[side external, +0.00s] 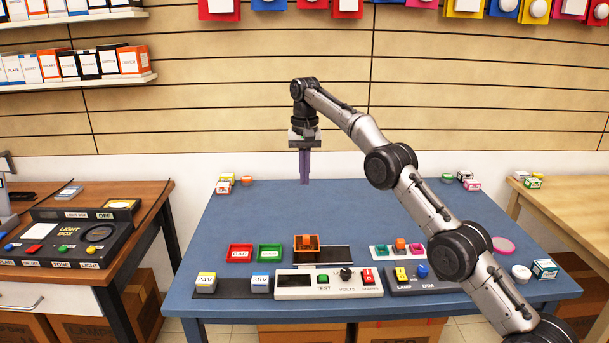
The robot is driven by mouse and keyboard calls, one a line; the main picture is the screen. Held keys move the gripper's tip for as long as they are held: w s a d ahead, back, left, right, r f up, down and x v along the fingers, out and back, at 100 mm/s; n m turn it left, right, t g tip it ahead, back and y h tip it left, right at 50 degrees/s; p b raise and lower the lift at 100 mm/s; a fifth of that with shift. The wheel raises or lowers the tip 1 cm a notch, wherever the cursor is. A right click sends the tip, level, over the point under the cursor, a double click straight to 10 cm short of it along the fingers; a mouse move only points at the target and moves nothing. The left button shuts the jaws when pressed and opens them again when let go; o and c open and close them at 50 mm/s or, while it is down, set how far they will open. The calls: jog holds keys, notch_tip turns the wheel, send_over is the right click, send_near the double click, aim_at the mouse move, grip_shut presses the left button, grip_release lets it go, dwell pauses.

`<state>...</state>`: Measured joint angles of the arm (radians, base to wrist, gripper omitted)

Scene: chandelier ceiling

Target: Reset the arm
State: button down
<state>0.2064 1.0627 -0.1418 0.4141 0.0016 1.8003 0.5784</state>
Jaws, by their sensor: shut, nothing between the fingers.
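My gripper (304,181) hangs above the far middle part of the blue table (335,215), pointing straight down. Its purple fingers are shut together with nothing between them. It is apart from every object on the table. My arm reaches up from the lower right corner and bends down at the wrist. The gripper's exact height above the table is hard to tell from this one view.
A test panel (294,285), red tray (240,254), green tray (270,254) and orange box (306,247) stand along the near side. Small boxes sit at the far corners. A light box (70,240) stands on the left bench. The table's middle is clear.

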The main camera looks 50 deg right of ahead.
dwell(0.9)
jog(key=s+a+r+t, duration=0.15)
jog(key=s+r, duration=0.25)
jog(key=r, duration=0.4)
jog(key=s+a+r+t, duration=0.1)
jog(key=s+a+r, duration=0.2)
jog(key=r, duration=0.5)
jog(key=s+a+r+n+t, duration=0.1)
jog(key=s+a+r, duration=0.1)
jog(key=s+r, duration=0.35)
jog(key=s+a+r+n, duration=0.2)
jog(key=s+a, duration=0.1)
jog(key=s, duration=0.5)
jog(key=s+a+f+n+t, duration=0.1)
jog(key=s+f, duration=0.2)
jog(key=s, duration=0.4)
jog(key=s+a+f+n+t, duration=0.1)
jog(key=s+f, duration=0.2)
jog(key=s, duration=0.4)
jog(key=s+f+n, duration=0.2)
jog(key=s+f, duration=0.2)
jog(key=f, duration=0.4)
jog(key=s+f+n, duration=0.2)
jog(key=s+f, duration=0.2)
jog(key=f, duration=0.3)
jog(key=shift+a+f, duration=0.4)
